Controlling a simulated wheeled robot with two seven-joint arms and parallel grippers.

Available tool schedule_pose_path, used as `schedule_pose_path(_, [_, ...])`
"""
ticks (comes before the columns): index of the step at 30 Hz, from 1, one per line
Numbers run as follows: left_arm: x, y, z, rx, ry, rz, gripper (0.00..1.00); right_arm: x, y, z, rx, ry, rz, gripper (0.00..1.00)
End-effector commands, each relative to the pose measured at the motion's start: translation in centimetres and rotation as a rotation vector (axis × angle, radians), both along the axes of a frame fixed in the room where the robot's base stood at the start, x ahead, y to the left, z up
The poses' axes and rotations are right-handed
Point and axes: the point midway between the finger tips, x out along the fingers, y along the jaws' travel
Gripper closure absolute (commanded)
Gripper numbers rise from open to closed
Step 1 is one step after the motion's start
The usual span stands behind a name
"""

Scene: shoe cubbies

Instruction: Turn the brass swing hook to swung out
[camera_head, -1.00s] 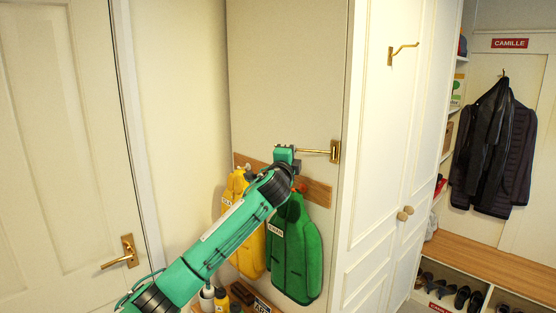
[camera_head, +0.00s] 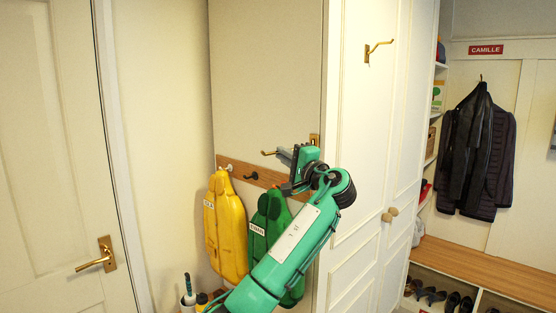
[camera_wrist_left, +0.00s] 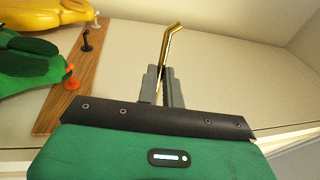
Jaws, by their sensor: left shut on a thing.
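The brass swing hook (camera_head: 268,153) is mounted by a small brass plate (camera_head: 315,139) near the right edge of the beige side panel. Its tip points left in the head view. My left gripper (camera_head: 288,157) is shut around the hook's arm, between the tip and the plate, and hides part of it. In the left wrist view the hook (camera_wrist_left: 172,40) rises with its bent end beyond the grey fingers of the gripper (camera_wrist_left: 163,85), which close around its shaft. My right gripper is not in view.
A wooden peg rail (camera_head: 235,168) with a yellow coat (camera_head: 225,230) and a green coat (camera_head: 265,215) is below and left. A second brass hook (camera_head: 378,47) is on the white cupboard door (camera_head: 350,110). A white door (camera_head: 50,150) stands left.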

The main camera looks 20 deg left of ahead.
Motion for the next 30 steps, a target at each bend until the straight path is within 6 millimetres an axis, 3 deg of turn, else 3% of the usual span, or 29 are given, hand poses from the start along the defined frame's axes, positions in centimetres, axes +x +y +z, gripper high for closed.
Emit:
schedule_pose_path(12, [-0.4, -2.0, -0.1, -0.001, 0.001, 0.165, 1.00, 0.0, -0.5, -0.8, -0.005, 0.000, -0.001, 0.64])
schedule_pose_path(27, [-0.5, -2.2, -0.1, 0.000, 0.001, 0.184, 1.00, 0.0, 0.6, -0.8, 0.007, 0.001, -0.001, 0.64])
schedule_pose_path(30, [-0.5, -2.2, -0.1, 0.000, 0.001, 0.184, 0.77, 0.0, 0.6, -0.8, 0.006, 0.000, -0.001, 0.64])
